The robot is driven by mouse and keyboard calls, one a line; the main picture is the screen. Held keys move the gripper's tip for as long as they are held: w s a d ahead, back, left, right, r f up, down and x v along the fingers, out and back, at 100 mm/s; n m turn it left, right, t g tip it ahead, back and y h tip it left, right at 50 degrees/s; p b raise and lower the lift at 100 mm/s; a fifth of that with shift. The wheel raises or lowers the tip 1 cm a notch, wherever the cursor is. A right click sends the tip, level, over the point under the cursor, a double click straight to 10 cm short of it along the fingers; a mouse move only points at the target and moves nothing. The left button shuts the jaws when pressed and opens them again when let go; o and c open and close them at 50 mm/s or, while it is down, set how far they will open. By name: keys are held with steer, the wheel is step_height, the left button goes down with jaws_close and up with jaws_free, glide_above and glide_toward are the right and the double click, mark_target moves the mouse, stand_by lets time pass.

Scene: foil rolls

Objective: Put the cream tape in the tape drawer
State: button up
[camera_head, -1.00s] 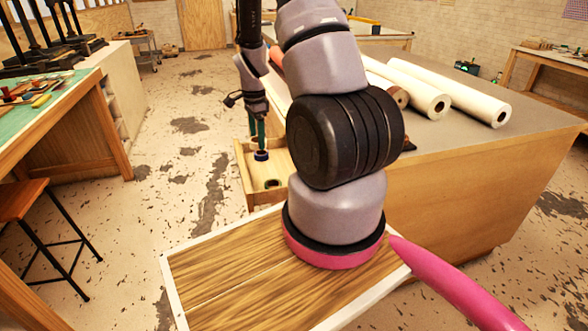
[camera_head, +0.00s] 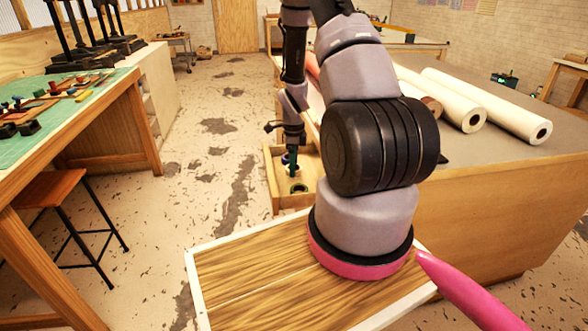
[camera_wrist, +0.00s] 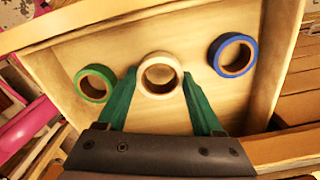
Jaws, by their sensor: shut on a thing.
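The cream tape (camera_wrist: 160,75) is a pale ring between the green fingertips of my gripper (camera_wrist: 158,82) in the wrist view. My gripper is shut on it, over the open wooden tape drawer (camera_wrist: 120,56). A green tape (camera_wrist: 95,83) lies to its left in the drawer and a blue tape (camera_wrist: 233,55) to its right. In the head view my gripper (camera_head: 292,168) points down into the drawer (camera_head: 270,187), and the cream tape cannot be made out. Whether the tape touches the drawer floor is unclear.
The drawer sticks out from a large bench (camera_head: 470,215) carrying white rolls (camera_head: 490,105). A green-topped workbench (camera_head: 70,110) and a stool (camera_head: 50,190) stand at left. The floor between is open.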

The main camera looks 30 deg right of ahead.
steer(key=shift+f, duration=0.75)
steer(key=shift+f, duration=0.1)
steer(key=o, duration=1.5)
